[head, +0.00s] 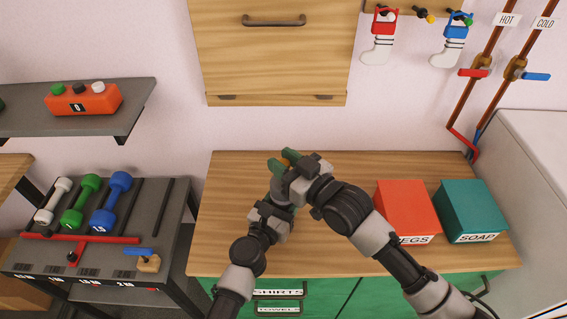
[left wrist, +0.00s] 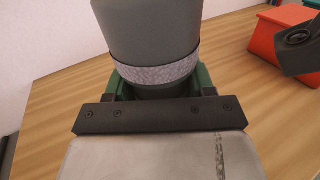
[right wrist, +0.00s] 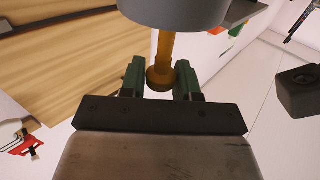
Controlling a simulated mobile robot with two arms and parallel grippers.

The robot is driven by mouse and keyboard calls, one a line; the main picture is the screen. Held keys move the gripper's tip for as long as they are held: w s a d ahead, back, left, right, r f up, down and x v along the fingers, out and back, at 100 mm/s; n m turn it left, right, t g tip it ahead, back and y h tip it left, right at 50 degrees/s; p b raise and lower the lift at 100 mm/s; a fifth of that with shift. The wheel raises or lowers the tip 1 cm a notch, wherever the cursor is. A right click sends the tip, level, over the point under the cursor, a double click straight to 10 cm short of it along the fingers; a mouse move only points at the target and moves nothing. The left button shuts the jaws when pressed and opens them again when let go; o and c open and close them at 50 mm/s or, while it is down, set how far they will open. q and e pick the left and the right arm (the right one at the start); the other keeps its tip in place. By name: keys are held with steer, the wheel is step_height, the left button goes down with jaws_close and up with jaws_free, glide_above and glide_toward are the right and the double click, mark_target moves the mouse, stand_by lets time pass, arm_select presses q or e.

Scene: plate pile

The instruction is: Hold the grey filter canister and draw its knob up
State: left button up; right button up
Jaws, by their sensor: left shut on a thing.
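The grey filter canister (left wrist: 150,30), with a pale speckled band, fills the top of the left wrist view. My left gripper (left wrist: 160,82) is shut on it, with a green finger at each side. The canister's end also shows in the right wrist view (right wrist: 175,12). An orange stem (right wrist: 165,47) stands out from it, with a round orange knob (right wrist: 160,77) at its tip. My right gripper (right wrist: 160,80) has its green fingers on both sides of the knob; I cannot tell whether they press on it. In the head view the right gripper (head: 285,161) largely hides the canister.
A red box (head: 405,205) and a teal box marked SOAP (head: 470,208) stand right of my arms on the wooden counter (head: 235,180). A dumbbell rack (head: 150,215) is at the left. A wooden cabinet (head: 270,60) hangs behind. The counter's left part is clear.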

steer(key=o, duration=0.3)
steer(key=shift+o, duration=0.2)
steer(key=v, duration=1.2)
steer(key=shift+r, duration=0.1)
arm_select(q)
steer(key=o, duration=1.2)
